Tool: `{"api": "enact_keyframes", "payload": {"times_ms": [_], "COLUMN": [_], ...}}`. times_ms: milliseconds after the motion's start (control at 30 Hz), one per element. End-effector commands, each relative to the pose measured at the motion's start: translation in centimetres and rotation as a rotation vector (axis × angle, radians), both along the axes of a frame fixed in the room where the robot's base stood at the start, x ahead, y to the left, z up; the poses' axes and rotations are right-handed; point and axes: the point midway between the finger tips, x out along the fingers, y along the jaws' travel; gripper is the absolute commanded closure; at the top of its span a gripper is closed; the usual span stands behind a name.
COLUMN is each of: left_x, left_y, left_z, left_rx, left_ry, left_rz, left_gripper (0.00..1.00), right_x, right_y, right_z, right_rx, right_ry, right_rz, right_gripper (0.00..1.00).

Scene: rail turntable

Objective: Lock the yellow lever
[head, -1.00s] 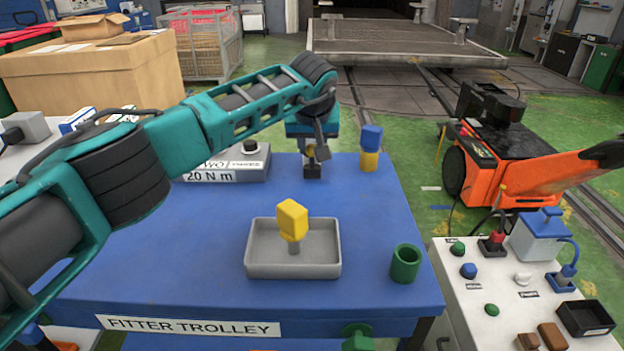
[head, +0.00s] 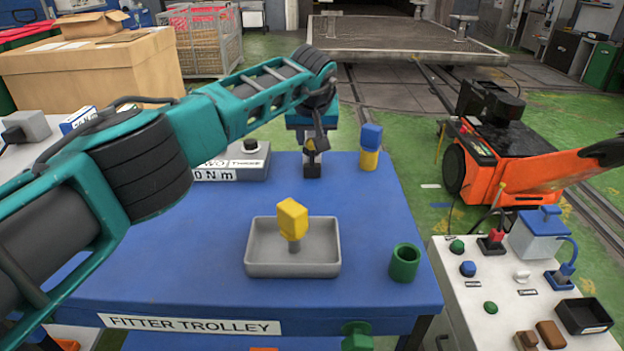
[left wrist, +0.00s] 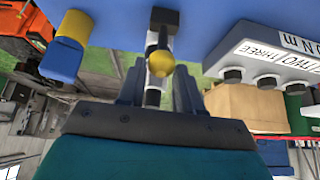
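The yellow lever has a round yellow knob (left wrist: 160,64) on a light shaft, seen end-on in the left wrist view, with a black block (left wrist: 165,16) behind it. In the head view its black base (head: 312,170) stands at the back of the blue trolley top, and my gripper mostly hides the knob. My left gripper (head: 312,140) is right at the lever. In the left wrist view the fingers (left wrist: 157,88) are apart, one on each side of the knob, with gaps showing. Whether they touch it I cannot tell. My right gripper is not in view.
A grey box with number labels (head: 262,160) stands left of the lever, and a blue-and-yellow post (head: 370,148) to its right. Nearer are a grey tray (head: 262,268) with a yellow block on a stem and a green cup (head: 405,263). Blue trolley top (head: 180,240) is bare at left.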

Motion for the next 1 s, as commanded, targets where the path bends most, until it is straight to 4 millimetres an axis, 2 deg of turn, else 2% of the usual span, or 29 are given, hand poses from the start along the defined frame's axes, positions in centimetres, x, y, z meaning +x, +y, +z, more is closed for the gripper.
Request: {"api": "enact_keyframes", "payload": {"times_ms": [33, 167, 433, 1000], "left_x": [0.0, 0.0, -0.2, -2.5], "left_y": [0.0, 0.0, 0.0, 0.0], "left_z": [0.0, -0.1, 0.2, 4.1], "left_rx": [-0.001, -0.001, -0.001, 0.000], "left_ry": [0.001, 0.003, 0.004, 0.004], "left_rz": [0.001, 0.001, 0.000, -0.001], "left_gripper": [0.60, 0.49, 0.49, 0.49], "right_x": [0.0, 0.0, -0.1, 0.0], "right_y": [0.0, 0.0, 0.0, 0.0], "right_z": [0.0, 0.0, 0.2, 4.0], "right_rx": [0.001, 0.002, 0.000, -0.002], "right_ry": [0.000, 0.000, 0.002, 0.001], "right_rz": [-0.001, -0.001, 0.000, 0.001], "right_gripper": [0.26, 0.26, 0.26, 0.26]}}
